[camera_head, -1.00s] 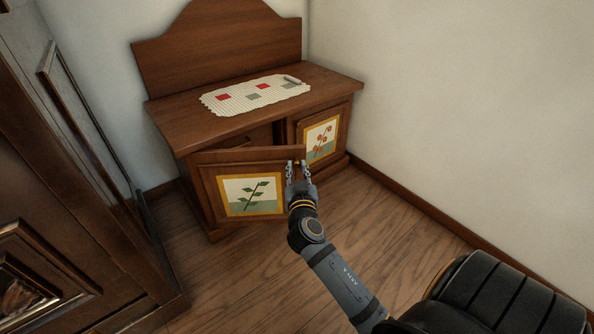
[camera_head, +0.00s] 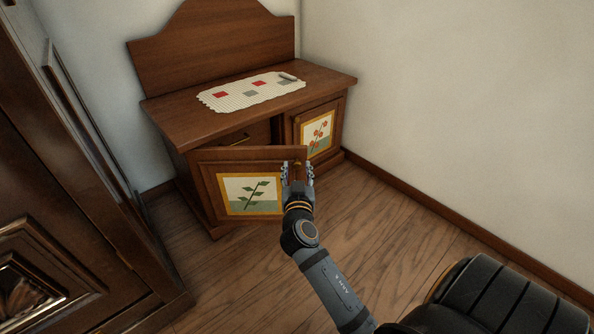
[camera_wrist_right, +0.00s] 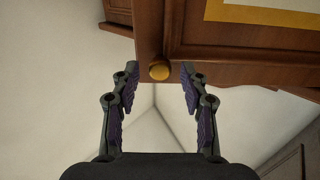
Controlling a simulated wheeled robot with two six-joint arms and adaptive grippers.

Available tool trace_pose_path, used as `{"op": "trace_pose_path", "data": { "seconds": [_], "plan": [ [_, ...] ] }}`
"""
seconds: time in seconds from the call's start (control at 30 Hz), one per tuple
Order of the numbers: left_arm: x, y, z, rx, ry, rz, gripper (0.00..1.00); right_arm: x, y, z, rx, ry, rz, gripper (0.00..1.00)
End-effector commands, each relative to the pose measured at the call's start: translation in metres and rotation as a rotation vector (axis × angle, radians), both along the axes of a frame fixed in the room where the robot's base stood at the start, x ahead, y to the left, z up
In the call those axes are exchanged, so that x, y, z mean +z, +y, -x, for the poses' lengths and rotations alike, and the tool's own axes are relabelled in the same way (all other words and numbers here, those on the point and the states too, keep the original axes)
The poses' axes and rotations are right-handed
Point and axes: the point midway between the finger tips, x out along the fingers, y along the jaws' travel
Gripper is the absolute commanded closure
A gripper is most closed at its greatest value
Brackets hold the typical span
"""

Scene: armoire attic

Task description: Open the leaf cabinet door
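The leaf cabinet door (camera_head: 250,188) carries a green leaf picture in a yellow frame and stands partly open, swung out from the cabinet (camera_head: 180,128). A dark gap with a drawer front shows behind its top edge. My right gripper (camera_head: 298,170) is at the door's free right edge. In the right wrist view the round brass knob (camera_wrist_right: 159,71) sits between the tips of my right gripper (camera_wrist_right: 158,82). The fingers are apart, with a gap on both sides of the knob. My left gripper is not in view.
A closed door with a berry picture (camera_head: 319,133) is at the cabinet's right. A checked cloth (camera_head: 240,93) with a small grey object (camera_head: 288,77) lies on top. A dark armoire (camera_head: 70,200) stands at the left. The wooden floor (camera_head: 380,230) to the right is clear.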

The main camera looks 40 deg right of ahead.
Motion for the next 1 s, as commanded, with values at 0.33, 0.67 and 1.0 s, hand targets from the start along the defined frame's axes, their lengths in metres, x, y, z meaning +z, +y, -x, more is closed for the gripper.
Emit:
{"op": "trace_pose_path", "data": {
  "seconds": [0.33,0.67,1.0],
  "plan": [
    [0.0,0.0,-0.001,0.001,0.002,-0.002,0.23,0.009,0.0,0.0,-0.001,-0.004,0.0,0.54],
    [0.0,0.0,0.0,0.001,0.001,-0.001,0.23,0.079,0.0,0.0,0.0,-0.006,-0.001,0.54],
    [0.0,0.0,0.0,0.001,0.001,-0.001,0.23,0.1,0.0,0.0,0.0,0.001,-0.001,0.54]
  ]
}}
